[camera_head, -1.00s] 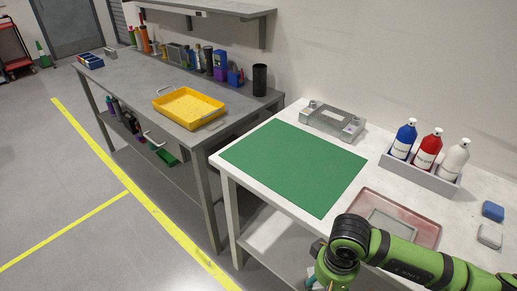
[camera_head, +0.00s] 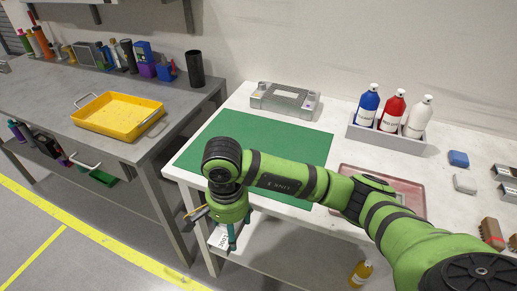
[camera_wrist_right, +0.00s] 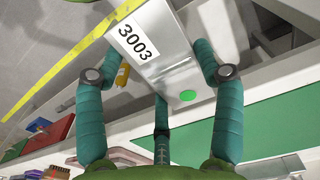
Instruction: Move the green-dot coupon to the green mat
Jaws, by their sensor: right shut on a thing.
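The green-dot coupon is a grey metal plate (camera_wrist_right: 165,62) labelled 3003, with a green dot (camera_wrist_right: 187,96) near one end. My right gripper (camera_wrist_right: 160,78) is shut on it, with teal fingers on both sides. In the head view the right gripper (camera_head: 230,234) hangs beside the white table's front edge, and the coupon's label end (camera_head: 220,241) shows below it. The green mat (camera_head: 275,140) lies flat on the white table, behind my right arm, which hides part of its front. A green area (camera_wrist_right: 285,112), likely the mat, shows in the wrist view. My left gripper is out of view.
A grey fixture (camera_head: 285,100) stands behind the mat. A bottle caddy (camera_head: 385,137) and a pinkish tray (camera_head: 385,178) are to its right. A yellow tray (camera_head: 118,116) sits on the grey bench at left. The mat's visible surface is clear.

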